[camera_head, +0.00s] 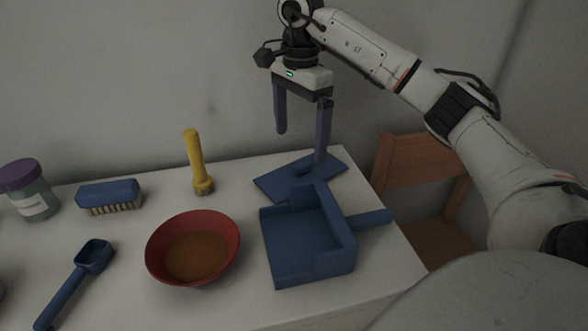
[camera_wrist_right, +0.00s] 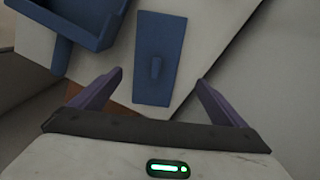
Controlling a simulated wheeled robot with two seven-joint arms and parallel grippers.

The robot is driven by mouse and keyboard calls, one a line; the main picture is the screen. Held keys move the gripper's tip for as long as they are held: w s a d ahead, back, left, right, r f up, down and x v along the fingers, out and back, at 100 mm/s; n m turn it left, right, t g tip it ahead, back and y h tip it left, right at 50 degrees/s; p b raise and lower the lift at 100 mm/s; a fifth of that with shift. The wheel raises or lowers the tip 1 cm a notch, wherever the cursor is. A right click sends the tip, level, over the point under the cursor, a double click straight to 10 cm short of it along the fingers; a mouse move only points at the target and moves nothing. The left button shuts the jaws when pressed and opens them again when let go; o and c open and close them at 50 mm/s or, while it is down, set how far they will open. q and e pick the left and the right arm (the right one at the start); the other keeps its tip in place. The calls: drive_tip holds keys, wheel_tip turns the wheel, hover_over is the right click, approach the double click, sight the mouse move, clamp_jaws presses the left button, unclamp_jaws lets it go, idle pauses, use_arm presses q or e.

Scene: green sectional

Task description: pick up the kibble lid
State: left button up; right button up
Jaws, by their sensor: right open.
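The kibble lid looks to be the flat blue rectangular plate (camera_head: 272,184) with a small raised handle, lying at the back right of the table. In the right wrist view the plate (camera_wrist_right: 153,32) is ahead between the fingers, its handle near its middle. My right gripper (camera_head: 301,146) is open and empty above the plate; its purple fingers (camera_wrist_right: 159,78) point down towards it. One finger overlaps the plate in the head view; I see no clear contact. The blue dustpan-like tray (camera_head: 308,248) in front hides part of the plate's near edge. My left gripper is not in view.
A red bowl of brown contents (camera_head: 165,240), a yellow-handled tool (camera_head: 196,160), a blue brush (camera_head: 108,193), a blue scoop (camera_head: 68,285) and a purple-lidded jar (camera_head: 38,205) stand or lie leftward. A wooden chair (camera_head: 425,160) is beyond the table's right edge. The wall is close behind.

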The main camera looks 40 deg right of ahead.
sight(303, 164)
drive_tip(key=shift+s+f, duration=0.2)
drive_tip(key=shift+f, duration=0.6)
drive_tip(key=shift+s+f+b, duration=0.15)
drive_tip(key=shift+f+b, duration=0.1)
drive_tip(key=shift+f, duration=1.3)
drive_tip(key=shift+s+f+b, duration=0.1)
drive_tip(key=shift+f+b, duration=0.15)
drive_tip(key=shift+f, duration=1.25)
drive_tip(key=shift+c, duration=0.2)
drive_tip(key=c, duration=1.1)
